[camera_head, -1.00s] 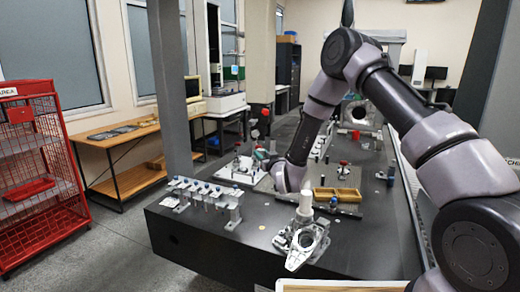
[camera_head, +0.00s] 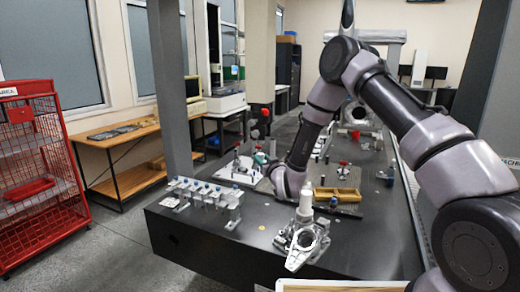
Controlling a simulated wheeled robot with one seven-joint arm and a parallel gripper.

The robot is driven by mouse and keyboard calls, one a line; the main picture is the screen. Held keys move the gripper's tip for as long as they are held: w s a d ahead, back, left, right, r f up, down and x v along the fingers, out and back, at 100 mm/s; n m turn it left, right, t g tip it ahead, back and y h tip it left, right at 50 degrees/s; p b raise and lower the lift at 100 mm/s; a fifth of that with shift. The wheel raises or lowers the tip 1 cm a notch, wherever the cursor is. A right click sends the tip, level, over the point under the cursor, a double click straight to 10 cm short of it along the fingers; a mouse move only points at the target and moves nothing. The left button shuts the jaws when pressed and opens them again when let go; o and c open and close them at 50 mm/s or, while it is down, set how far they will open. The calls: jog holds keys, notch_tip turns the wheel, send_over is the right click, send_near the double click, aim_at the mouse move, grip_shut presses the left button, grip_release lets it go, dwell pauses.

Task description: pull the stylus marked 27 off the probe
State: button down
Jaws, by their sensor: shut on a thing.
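My arm reaches down over the dark granite table (camera_head: 330,255), and its wrist is low near the middle. My gripper (camera_head: 263,159) shows only small and partly covered at the left of the wrist, by a white plate (camera_head: 240,172). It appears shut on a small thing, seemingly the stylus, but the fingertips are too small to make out. No mark 27 can be read. A probe joined to the stylus cannot be made out here. A rack (camera_head: 205,193) with several small hanging pieces stands at the table's left front edge.
A silver bracket casting (camera_head: 303,243) with a white cylinder (camera_head: 305,203) stands at the front. A yellow divided tray (camera_head: 338,195) lies right of my wrist. A grey column (camera_head: 172,90) rises at left. Table between rack and casting is mostly clear.

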jog(key=v, duration=0.8)
jog(key=shift+w+r, duration=0.1)
